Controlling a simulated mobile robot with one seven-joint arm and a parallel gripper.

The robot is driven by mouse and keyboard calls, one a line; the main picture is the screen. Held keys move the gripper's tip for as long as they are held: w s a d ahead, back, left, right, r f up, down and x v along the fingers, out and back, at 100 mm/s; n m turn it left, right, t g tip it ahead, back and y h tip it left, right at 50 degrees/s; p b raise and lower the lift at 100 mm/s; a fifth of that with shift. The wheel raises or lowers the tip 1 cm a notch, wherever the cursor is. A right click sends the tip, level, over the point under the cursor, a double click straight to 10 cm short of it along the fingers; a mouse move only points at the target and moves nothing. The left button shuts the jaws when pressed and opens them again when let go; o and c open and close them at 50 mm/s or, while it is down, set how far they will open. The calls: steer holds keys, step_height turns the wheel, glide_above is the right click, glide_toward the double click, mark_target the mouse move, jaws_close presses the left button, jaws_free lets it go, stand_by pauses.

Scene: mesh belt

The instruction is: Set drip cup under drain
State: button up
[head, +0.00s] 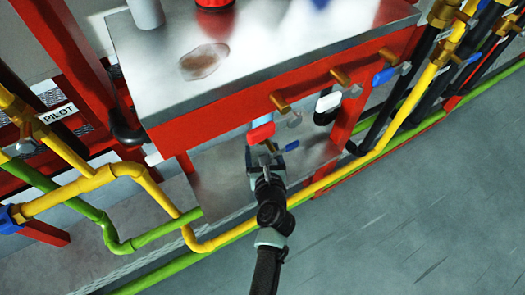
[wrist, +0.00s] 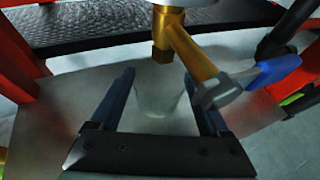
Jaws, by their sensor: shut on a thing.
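In the wrist view, my gripper (wrist: 160,85) is shut on a pale, see-through cup (wrist: 158,100), whose walls stand between the two dark fingers. A brass drain valve (wrist: 168,28) with a blue-handled lever (wrist: 262,75) hangs just beyond the cup. Its outlet end appears above the cup's far rim; I cannot tell how exactly they line up. In the head view, my gripper (head: 265,158) reaches in under the front edge of the red-framed bench, over the lower metal shelf. The cup is not clear in the head view.
The bench's metal top (head: 270,55) carries a brown stain and a grey cylinder (head: 146,12). Several brass valves (head: 340,77) stick out along its red front. The lower shelf (head: 215,180) is mostly bare. Yellow pipes (head: 160,195) and green pipes (head: 112,235) run along the front.

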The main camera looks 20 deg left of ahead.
steer(key=shift+f, duration=0.1)
steer(key=o, duration=1.3)
steer(key=shift+s+d+r, duration=0.15)
steer(key=shift+s+r, duration=0.05)
steer(key=shift+r, duration=0.05)
steer(key=p+v, duration=0.3)
steer(key=v, duration=0.8)
steer(key=shift+s+d, duration=0.15)
steer(key=shift+s, duration=0.15)
